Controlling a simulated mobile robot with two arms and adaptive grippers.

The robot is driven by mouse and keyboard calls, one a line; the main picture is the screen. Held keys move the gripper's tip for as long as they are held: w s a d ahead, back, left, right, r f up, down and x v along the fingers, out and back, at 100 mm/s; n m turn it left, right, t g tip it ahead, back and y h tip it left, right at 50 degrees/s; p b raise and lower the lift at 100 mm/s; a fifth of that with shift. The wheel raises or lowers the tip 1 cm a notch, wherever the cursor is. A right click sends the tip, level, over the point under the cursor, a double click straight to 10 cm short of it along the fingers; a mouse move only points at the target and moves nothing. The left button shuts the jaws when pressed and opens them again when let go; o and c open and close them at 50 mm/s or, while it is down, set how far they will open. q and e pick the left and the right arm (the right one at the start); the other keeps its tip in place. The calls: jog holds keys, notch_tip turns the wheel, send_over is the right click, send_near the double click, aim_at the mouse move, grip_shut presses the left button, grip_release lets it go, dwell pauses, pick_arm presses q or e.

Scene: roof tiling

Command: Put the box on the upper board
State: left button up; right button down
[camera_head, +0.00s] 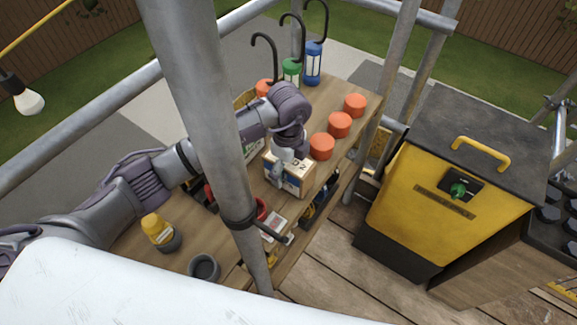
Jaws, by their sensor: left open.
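A small tan-and-white box (298,179) with printed labels stands on the upper board (312,113), near its front edge at the middle of the head view. My left gripper (278,172) is open and reaches down at the box from above and behind, its fingers overlapping the box's left side in the picture. I cannot tell whether the fingers touch it. Part of the box is hidden by the gripper. My right gripper is not in view.
Several orange-red cans (321,147) stand right of the box. A scaffold pole (210,120) crosses in front; a yellow bin (440,205) stands right.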

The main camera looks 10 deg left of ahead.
pick_arm(q)
notch_tip(320, 180, up, 12)
jog(key=shift+r+b, duration=0.2)
jog(key=shift+b, duration=0.65)
